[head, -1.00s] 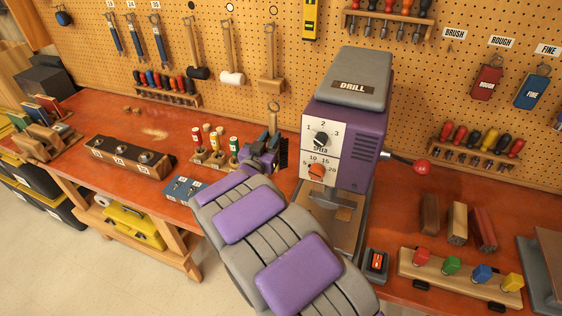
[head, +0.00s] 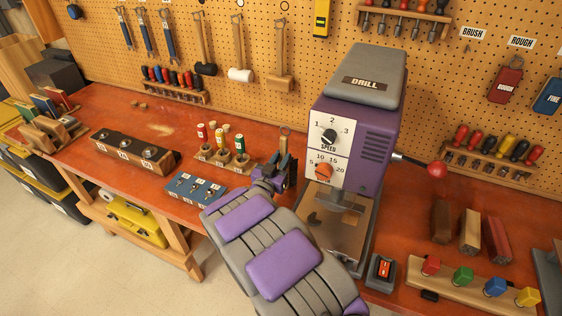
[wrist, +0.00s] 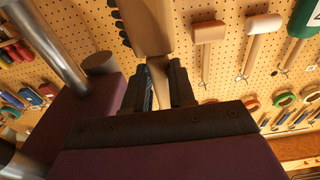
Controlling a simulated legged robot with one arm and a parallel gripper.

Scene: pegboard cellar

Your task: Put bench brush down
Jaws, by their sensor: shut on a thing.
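The bench brush has a pale wooden handle (head: 284,146), which stands up from my gripper (head: 274,174) just left of the drill press in the head view. In the wrist view my gripper (wrist: 160,82) is shut on the handle's narrow neck (wrist: 160,74). The wider wooden part of the brush (wrist: 149,24) extends beyond the fingers, with dark bristles at its left. In the head view the bristles cannot be told from the gripper. My gripper is over the red bench top (head: 110,190); whether the brush touches the bench cannot be told.
The purple and grey drill press (head: 350,140) stands close to the right of my gripper. A blue block with small bits (head: 194,188) and a wooden holder of coloured-top tools (head: 222,157) are close on the left. A bare pegboard spot is under the "BRUSH" label (head: 473,33).

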